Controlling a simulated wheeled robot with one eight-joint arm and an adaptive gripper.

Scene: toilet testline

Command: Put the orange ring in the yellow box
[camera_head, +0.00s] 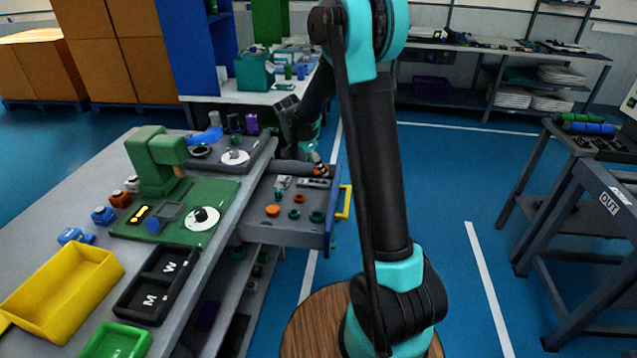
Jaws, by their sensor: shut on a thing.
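The yellow box (62,292) stands open and empty on the bench at the lower left. My gripper (316,163) hangs over the back right of an open drawer, small and partly hidden by its own links. It is shut on a small orange piece (320,171), which looks like the orange ring, though its shape is hard to make out. Other small orange parts (273,210) lie in the drawer, below and left of my gripper. The box is far to the left and nearer the camera than my gripper.
The drawer (285,235) is pulled out, with a yellow handle (345,202) and several small parts inside. A green press (155,165) stands on the bench between drawer and box. A black tray (150,300) and green box (117,342) sit beside the yellow box.

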